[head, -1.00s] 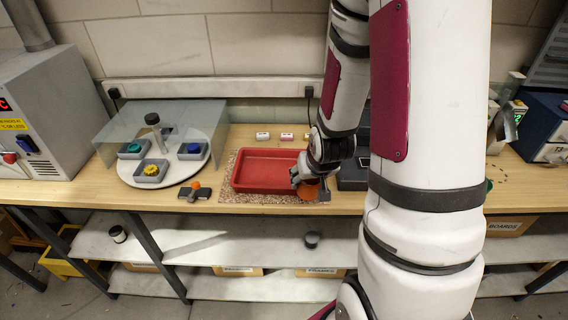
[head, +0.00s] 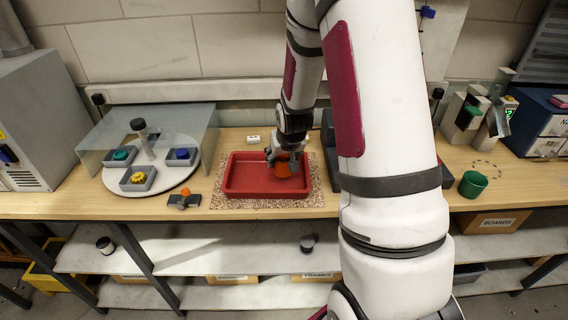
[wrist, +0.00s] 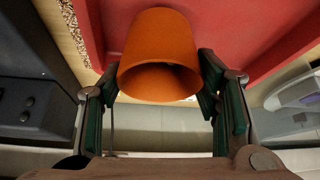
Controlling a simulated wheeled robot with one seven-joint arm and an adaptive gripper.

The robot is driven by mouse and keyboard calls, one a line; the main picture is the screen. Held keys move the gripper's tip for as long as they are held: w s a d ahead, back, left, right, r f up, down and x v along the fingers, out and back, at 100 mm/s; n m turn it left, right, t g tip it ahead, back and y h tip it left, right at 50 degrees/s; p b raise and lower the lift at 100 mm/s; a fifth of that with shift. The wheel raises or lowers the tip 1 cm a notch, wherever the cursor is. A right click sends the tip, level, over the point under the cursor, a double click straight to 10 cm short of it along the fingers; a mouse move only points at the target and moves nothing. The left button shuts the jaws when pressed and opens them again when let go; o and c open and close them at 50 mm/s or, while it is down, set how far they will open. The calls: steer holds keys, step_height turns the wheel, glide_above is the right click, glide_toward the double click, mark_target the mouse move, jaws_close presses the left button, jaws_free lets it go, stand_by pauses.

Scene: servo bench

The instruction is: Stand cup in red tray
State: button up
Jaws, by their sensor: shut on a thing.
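The orange cup (wrist: 158,58) is between the two green-padded fingers of my gripper (wrist: 160,100) in the wrist view, its open mouth toward the camera. My gripper is shut on it. In the head view the orange cup (head: 285,169) is inside the outline of the red tray (head: 240,192), right of its middle, partly hidden by my gripper (head: 288,155). I cannot tell whether its base touches the tray floor. The tray lies on a speckled mat (head: 318,190) and otherwise looks empty.
Left of the tray are a small dark part with an orange knob (head: 184,199) and a white turntable (head: 150,182) under a clear shield (head: 120,125). A small white block (head: 253,139) sits behind the tray. A green cup (head: 473,184) stands at right.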

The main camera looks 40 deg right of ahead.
steer(key=shift+f, duration=1.35)
steer(key=o, duration=1.3)
steer(key=shift+f, duration=0.15)
